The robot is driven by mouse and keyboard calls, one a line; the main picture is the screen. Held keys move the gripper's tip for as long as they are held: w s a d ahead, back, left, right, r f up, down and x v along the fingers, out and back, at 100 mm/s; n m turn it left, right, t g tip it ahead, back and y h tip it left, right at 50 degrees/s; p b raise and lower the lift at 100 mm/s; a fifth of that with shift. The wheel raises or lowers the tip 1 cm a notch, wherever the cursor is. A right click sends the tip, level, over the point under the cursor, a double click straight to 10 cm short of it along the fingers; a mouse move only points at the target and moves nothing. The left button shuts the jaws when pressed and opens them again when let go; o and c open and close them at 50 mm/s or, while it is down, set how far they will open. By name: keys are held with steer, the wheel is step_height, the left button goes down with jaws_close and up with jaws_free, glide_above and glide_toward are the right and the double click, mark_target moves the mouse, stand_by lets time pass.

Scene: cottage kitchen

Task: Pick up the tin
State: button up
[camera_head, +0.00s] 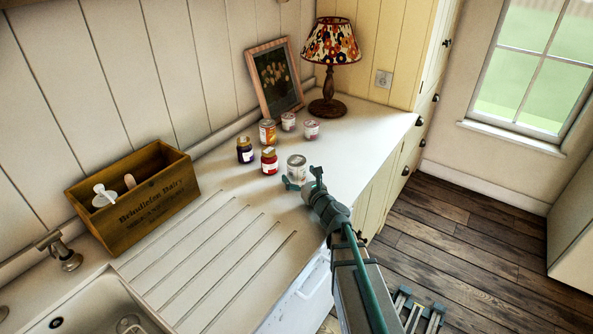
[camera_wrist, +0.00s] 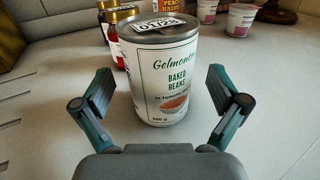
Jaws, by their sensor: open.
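A baked beans tin (camera_head: 296,168) with a white label stands upright on the white counter. It shows large in the wrist view (camera_wrist: 160,80), directly ahead of my gripper (camera_wrist: 160,105). My gripper is open, with one finger on each side of the tin's near part and a visible gap on both sides. In the head view my gripper (camera_head: 303,181) is at the near side of the tin. Another tin with an orange label (camera_head: 267,132) stands farther back, partly hidden behind the baked beans tin in the wrist view.
Two pink-and-white pots (camera_head: 311,130) (camera_head: 288,121) stand behind. A wooden crate (camera_head: 140,199), a lamp (camera_head: 330,60) and a framed picture (camera_head: 274,78) line the wall. The counter's right edge is clear.

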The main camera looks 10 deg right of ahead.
steer(key=shift+x, duration=0.8)
steer(key=shift+s, duration=0.1)
steer(key=c, duration=1.5)
steer(key=shift+c, duration=0.3)
steer(key=shift+r, duration=0.15)
